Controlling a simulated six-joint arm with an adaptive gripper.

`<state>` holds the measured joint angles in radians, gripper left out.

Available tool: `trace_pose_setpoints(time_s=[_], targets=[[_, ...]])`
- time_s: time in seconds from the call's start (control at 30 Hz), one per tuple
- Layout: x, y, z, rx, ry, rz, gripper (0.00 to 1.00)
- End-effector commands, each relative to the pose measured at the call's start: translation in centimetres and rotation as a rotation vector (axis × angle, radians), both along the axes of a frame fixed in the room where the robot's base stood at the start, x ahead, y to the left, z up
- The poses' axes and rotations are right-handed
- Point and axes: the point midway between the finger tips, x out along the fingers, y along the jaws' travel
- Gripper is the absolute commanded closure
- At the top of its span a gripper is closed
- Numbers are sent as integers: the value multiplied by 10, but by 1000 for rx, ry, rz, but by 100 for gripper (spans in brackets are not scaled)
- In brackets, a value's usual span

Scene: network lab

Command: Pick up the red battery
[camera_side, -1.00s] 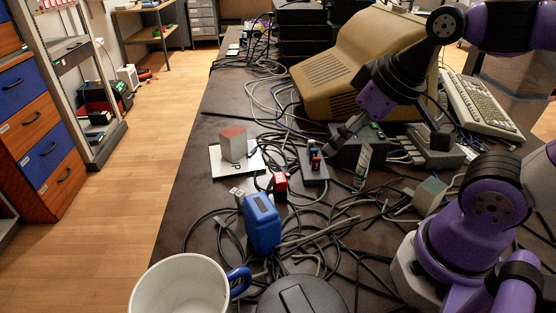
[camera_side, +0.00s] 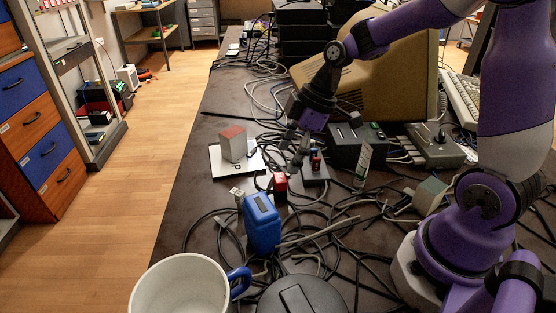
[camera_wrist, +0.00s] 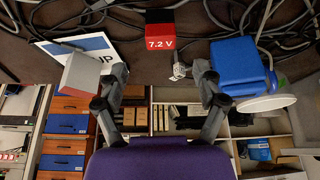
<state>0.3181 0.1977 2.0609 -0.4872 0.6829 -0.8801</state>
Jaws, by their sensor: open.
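The red battery (camera_side: 279,183) stands on the dark table among cables, just left of a small grey power strip. In the wrist view the battery (camera_wrist: 160,28) shows a black top part and a red face marked "7.2 V". My gripper (camera_side: 294,162) is above and slightly behind the battery, pointing down. In the wrist view my gripper (camera_wrist: 160,71) has its fingers spread wide, with nothing held between them. The battery appears beyond the fingertips, near the middle of the gap, and apart from them.
A blue device (camera_side: 261,224) stands close in front of the battery, beside a small grey plug (camera_side: 239,196). A red-topped grey box (camera_side: 233,145) is on a white sheet (camera_side: 222,171) to the left. A white mug (camera_side: 180,288) is in front. Loose cables surround the battery.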

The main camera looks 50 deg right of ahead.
Motion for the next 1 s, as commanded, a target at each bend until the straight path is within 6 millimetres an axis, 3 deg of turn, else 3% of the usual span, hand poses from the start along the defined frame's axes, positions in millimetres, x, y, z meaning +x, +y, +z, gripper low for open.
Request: trace_pose_setpoints(time_s=[0.57, 0.87, 0.97, 1.0], targets=[[14, 22, -74, -2, 6, -1, 22], [17, 24, -80, -2, 2, -3, 22], [17, 24, -80, -2, 2, -3, 67], [16, 24, -80, -2, 2, -3, 87]])
